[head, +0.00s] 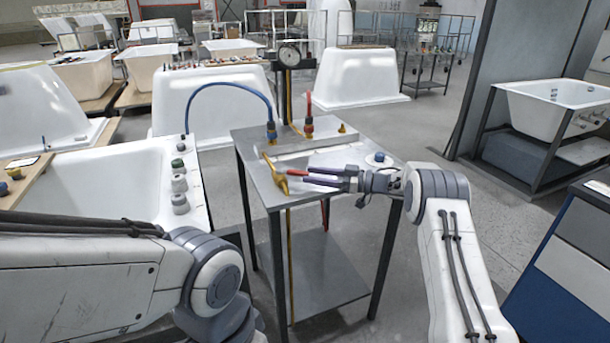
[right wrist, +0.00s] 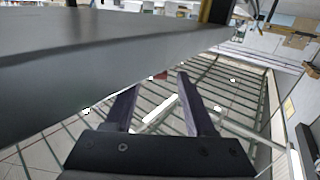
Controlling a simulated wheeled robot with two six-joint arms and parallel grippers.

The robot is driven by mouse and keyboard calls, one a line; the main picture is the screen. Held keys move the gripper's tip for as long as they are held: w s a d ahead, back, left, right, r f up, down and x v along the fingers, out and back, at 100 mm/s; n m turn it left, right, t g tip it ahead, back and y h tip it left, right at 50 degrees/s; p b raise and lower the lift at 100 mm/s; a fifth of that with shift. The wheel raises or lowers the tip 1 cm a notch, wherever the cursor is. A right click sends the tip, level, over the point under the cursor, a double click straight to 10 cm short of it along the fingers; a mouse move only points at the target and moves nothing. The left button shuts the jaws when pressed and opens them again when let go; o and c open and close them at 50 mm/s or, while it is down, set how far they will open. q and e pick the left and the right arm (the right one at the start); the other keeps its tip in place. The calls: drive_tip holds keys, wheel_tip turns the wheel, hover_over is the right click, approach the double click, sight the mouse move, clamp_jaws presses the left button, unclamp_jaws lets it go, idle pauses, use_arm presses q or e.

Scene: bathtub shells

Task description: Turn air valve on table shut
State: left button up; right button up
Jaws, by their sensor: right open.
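The air valve (head: 277,178) is a brass fitting at the left front edge of the steel table (head: 340,155). Its red handle (head: 296,172) points right, toward my right gripper. My right gripper (head: 306,175) reaches in from the right, its two dark fingers apart and pointing left at the handle. In the right wrist view a small red piece (right wrist: 160,76) shows at the gap between the open fingertips; I cannot tell whether they touch it. The brass body is hidden there. My left arm shows at lower left, but its gripper is out of view.
A blue hose (head: 232,84), a red fitting (head: 309,118) and a pressure gauge (head: 289,56) are at the table's back. A white tub (head: 105,180) stands close on the left. The table edge (right wrist: 110,75) runs close beside the right fingers.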

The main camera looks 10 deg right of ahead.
drive_tip(key=v, duration=0.7)
